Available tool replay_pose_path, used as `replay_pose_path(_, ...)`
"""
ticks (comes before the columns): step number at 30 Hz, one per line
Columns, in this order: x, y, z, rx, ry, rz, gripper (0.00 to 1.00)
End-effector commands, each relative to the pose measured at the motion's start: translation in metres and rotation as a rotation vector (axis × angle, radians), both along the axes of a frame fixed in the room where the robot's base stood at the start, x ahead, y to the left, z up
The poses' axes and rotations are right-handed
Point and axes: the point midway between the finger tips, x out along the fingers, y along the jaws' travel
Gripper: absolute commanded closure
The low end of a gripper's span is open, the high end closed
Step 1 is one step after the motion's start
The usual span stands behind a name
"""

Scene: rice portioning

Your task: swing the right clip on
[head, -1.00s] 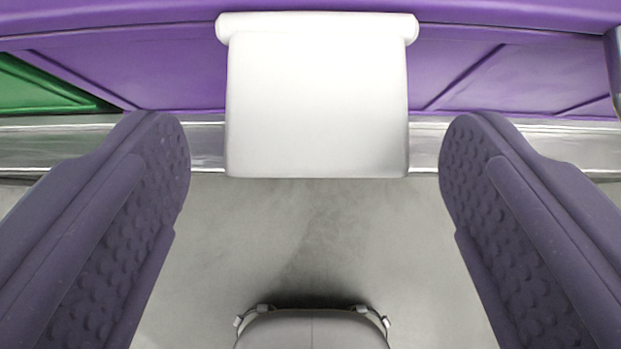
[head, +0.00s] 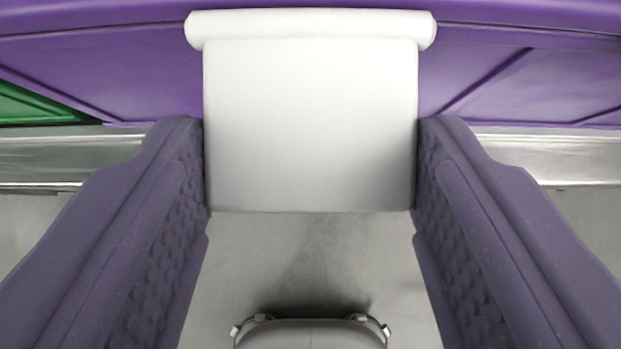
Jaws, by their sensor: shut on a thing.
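A white clip (head: 311,125) with a rounded hinge bar along its top hangs at the centre of the head view, against a purple container (head: 130,70). Its flat flap reaches down past the container's wall. My gripper (head: 311,165) has one dark purple textured finger on each side of the flap. Both fingertips touch the flap's side edges, and the gripper is shut on it.
A green panel (head: 40,105) shows at the far left. A metallic ledge (head: 545,155) runs across below the purple wall on both sides.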

Motion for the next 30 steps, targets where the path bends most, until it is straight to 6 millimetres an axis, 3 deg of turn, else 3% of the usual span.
replay_pose_path(13, 0.011, 0.000, -0.017, -0.001, 0.001, 0.001, 0.49)
replay_pose_path(30, 0.032, 0.000, -0.023, -0.001, 0.000, 0.001, 0.49)
